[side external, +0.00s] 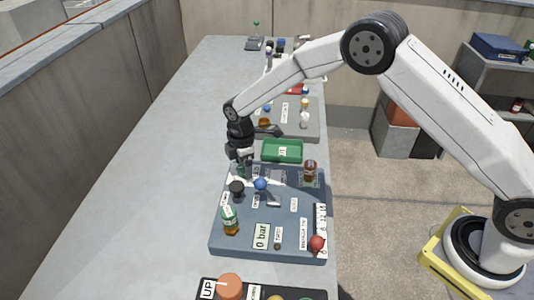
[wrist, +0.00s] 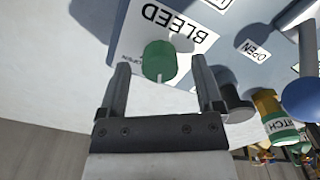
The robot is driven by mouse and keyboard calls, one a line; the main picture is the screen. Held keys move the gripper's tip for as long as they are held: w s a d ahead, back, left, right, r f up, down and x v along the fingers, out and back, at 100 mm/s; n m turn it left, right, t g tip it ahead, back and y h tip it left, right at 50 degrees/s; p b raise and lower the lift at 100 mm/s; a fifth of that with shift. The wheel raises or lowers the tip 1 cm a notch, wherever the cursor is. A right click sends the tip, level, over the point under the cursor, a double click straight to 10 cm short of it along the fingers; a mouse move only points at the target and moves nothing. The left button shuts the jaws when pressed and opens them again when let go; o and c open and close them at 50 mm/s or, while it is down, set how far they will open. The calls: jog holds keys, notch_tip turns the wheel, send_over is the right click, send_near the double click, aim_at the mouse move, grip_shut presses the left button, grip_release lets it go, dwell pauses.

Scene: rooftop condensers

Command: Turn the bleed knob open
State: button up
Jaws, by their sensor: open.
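The green bleed knob (wrist: 159,60) sits on a white plate marked BLEED (wrist: 173,22) in the wrist view. A pale mark on the knob points toward the bottom of that picture. Small lettering beside the knob at its left is hard to read. My gripper (wrist: 160,66) is open, with one finger on each side of the knob and a visible gap to each. In the side external view my gripper (side external: 240,160) points down at the far left corner of the blue-grey panel (side external: 283,210), over the green knob (side external: 241,172). Contact cannot be told.
A black knob (side external: 237,188) and a blue knob (side external: 260,184) stand close by. A green tray (side external: 282,151) lies behind. The bench's left side (side external: 130,200) is clear.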

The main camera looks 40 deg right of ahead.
jog(key=shift+f, duration=0.15)
grip_shut()
jog(key=shift+m, duration=0.5)
jog(key=m, duration=1.2)
jog(key=shift+m, duration=0.3)
dwell(0.5)
